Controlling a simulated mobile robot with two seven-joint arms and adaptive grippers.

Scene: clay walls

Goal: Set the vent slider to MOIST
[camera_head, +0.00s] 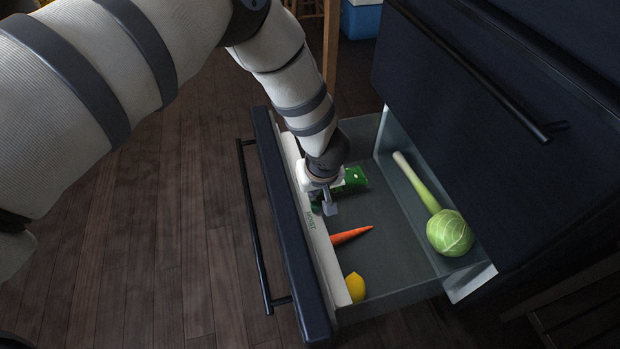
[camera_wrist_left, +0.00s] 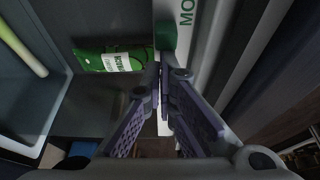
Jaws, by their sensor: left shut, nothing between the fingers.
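The pale vent strip (camera_head: 326,262) runs along the inner side of the open drawer's front, with the word MOIST lettered in green. In the left wrist view the strip (camera_wrist_left: 188,50) shows only the first letters, "MO". A dark green piece that looks like the slider knob (camera_wrist_left: 165,36) sits on the strip beside the lettering, just beyond my fingertips. My left gripper (camera_head: 329,208) points down at the strip near the word; it also shows in the left wrist view (camera_wrist_left: 163,78), shut and empty. I cannot tell whether it touches the knob. My right gripper is out of view.
The dark drawer front (camera_head: 287,230) has a bar handle (camera_head: 254,225). The dark cabinet (camera_head: 480,120) stands at right.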

